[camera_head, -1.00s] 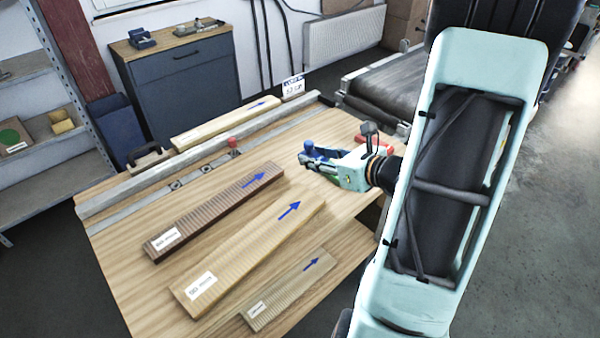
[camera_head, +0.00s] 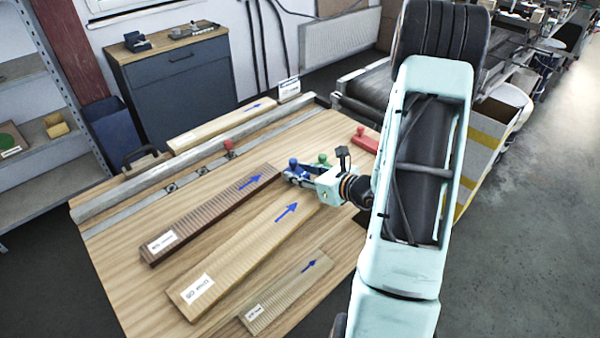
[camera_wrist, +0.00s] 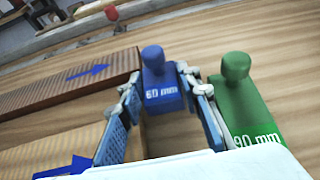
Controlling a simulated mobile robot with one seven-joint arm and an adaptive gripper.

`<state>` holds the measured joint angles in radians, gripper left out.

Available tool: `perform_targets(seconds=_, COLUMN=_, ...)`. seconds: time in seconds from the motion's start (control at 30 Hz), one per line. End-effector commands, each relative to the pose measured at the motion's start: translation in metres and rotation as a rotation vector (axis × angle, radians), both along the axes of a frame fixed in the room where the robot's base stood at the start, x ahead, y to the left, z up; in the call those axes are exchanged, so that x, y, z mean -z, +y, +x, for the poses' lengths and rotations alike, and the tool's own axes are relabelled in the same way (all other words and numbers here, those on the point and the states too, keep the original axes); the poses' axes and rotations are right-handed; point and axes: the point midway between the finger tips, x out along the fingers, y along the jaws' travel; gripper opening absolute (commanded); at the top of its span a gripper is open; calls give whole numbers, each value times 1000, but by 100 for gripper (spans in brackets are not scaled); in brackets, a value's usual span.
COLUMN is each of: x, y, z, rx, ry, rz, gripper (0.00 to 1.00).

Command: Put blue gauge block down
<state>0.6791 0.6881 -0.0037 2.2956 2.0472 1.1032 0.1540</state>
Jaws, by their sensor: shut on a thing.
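The blue gauge block (camera_wrist: 158,82), marked 60 mm, has a round knob on top and stands upright between the fingers of my gripper (camera_wrist: 160,97) in the wrist view. My gripper is shut on it. In the head view the blue block (camera_head: 293,163) shows at the tips of my gripper (camera_head: 298,177), at the upper end of the brown ribbed board. I cannot tell whether its underside touches the wooden table (camera_head: 130,290). The green gauge block (camera_wrist: 240,100), marked 90 mm, stands just right of my right finger; its knob also shows in the head view (camera_head: 323,159).
A brown ribbed board (camera_head: 210,215) and two lighter ribbed boards (camera_head: 245,245), (camera_head: 285,292) lie left of and below my gripper. A red block (camera_head: 366,139) is to the right. A metal rail (camera_head: 150,192) with a red knob (camera_head: 228,146) runs along the back.

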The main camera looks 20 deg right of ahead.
Motion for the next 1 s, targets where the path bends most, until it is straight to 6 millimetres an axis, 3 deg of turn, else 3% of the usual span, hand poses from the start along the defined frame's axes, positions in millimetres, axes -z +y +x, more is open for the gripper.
perform_targets(seconds=0.3, x=4, y=0, z=0, rx=0, ry=-1, rz=-1, gripper=2)
perform_targets(seconds=0.33, x=3, y=0, z=0, rx=0, ry=0, rz=0, gripper=34)
perform_targets(seconds=0.47, x=2, y=0, z=0, rx=0, ry=0, rz=0, gripper=49)
perform_targets(seconds=0.87, x=-4, y=0, z=0, rx=0, ry=0, rz=0, gripper=49)
perform_targets(seconds=1.0, x=-10, y=-10, z=-22, rx=6, ry=-1, rz=-2, gripper=49)
